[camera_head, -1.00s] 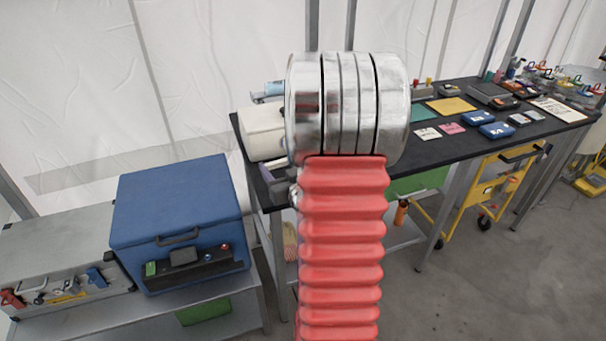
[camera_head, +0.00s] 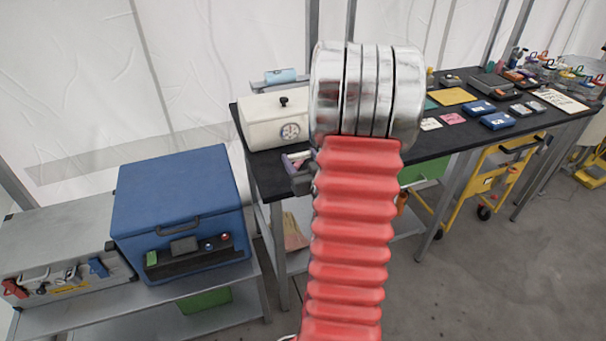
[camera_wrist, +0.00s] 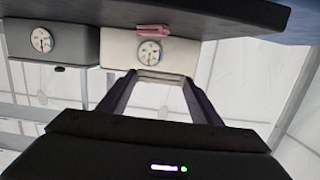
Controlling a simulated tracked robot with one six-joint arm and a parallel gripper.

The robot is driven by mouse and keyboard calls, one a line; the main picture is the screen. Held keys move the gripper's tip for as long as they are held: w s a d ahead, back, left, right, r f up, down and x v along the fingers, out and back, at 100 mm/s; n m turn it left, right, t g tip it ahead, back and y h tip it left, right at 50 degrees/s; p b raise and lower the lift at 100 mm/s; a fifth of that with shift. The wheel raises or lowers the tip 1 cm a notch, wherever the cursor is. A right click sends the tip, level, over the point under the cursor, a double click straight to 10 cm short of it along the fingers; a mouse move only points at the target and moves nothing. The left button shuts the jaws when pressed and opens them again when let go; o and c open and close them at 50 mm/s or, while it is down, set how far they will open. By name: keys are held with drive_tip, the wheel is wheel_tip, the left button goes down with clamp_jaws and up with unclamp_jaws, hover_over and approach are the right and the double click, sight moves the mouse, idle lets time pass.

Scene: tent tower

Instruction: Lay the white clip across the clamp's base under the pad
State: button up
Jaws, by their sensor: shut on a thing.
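My gripper (camera_wrist: 160,82) shows in the wrist view as two dark fingers reaching away from the camera. A pale bar lies between the fingertips, and I take it for the white clip (camera_wrist: 160,76); the jaws are shut on it. In the head view my gripper (camera_head: 294,163) is partly hidden behind my arm, near the left end of the black table. A small pale piece shows at its tip there. I cannot make out the clamp, its base or its pad in either view.
A white box with a dial (camera_head: 274,120) stands on the black table (camera_head: 262,172); it also shows in the wrist view (camera_wrist: 172,56), beside a grey dial box (camera_wrist: 60,45). A small pink object (camera_wrist: 152,29) is near it. A blue case (camera_head: 180,205) sits left.

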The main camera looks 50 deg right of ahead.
drive_tip(key=shift+f, duration=1.55)
drive_tip(key=shift+f, duration=2.05)
drive_tip(key=o, duration=1)
drive_tip(key=shift+f, duration=0.1)
